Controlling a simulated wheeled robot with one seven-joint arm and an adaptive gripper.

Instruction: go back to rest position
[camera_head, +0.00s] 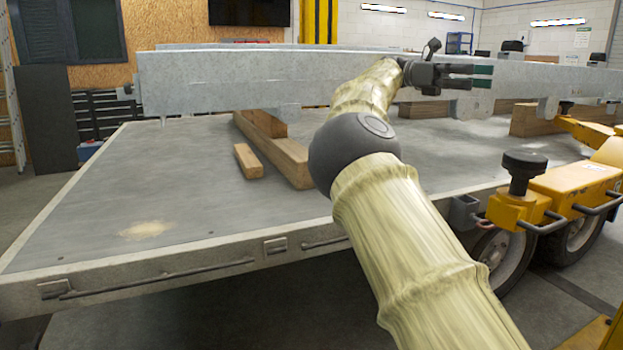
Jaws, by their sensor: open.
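My gripper (482,77) is at the upper right of the head view, at the end of my outstretched arm in its pale cover. Its dark fingers point right, stand apart and hold nothing that I can see. It shows in front of the galvanized steel beam (220,82) of the trailer frame. I cannot tell whether the gripper touches the beam. My arm crosses from the lower right up over the flatbed and hides part of the beam and deck.
The grey flatbed deck (150,185) carries wooden blocks (290,160) under the beam and a small loose block (248,161). A yellow machine with a black knob (525,172) stands at the right, close to my arm. The deck's left part is clear.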

